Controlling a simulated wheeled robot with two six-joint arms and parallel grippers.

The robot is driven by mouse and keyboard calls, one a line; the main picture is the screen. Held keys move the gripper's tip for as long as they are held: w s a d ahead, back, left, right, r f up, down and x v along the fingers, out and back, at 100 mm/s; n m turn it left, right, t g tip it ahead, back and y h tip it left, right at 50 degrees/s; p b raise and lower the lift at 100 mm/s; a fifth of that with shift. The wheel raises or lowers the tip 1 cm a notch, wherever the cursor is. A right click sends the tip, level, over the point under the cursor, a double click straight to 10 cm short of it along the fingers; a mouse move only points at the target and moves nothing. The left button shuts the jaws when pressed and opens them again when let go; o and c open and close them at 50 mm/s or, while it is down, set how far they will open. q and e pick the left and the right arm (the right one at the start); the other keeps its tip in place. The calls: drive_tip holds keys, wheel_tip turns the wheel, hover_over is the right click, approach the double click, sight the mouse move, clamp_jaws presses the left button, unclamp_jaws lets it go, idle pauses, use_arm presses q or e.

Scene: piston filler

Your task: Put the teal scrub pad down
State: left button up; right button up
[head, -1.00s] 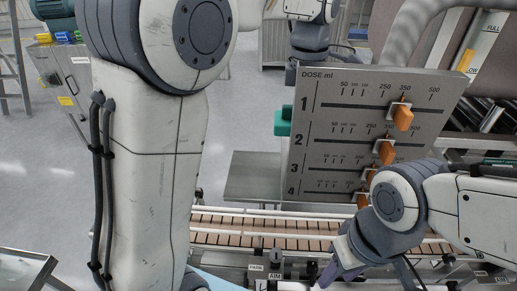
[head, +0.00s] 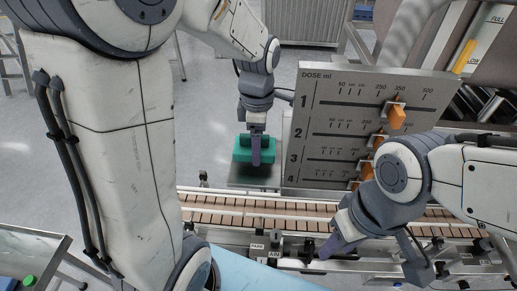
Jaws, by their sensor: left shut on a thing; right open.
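The teal scrub pad (head: 268,153) is in the head view, at the left edge of the dose panel. My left gripper (head: 256,158) is shut on it from above. The pad is over or on the grey metal shelf (head: 240,178) behind the conveyor; I cannot tell whether it touches the shelf. My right gripper (head: 328,248) is open, low in front of the conveyor, with nothing visible between its fingers.
The dose panel (head: 350,160) with orange sliders (head: 397,117) stands right beside the pad. The slatted conveyor (head: 225,207) runs across in front of the shelf. A metal table (head: 25,255) is at the lower left. Open floor (head: 110,200) lies left of the shelf.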

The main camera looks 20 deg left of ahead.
use_arm(q)
wheel_tip(320, 180, down, 2)
drive_tip(key=shift+f+p, duration=0.15)
drive_tip(key=shift+p, duration=0.2)
drive_tip(key=shift+f, duration=0.25)
drive_tip(key=shift+f, duration=0.2)
drive_tip(key=o, duration=1.4)
drive_tip(key=shift+o, duration=0.2)
drive_tip(key=shift+r, duration=0.2)
wheel_tip(320, 180, up, 12)
drive_tip(key=shift+b, duration=0.95)
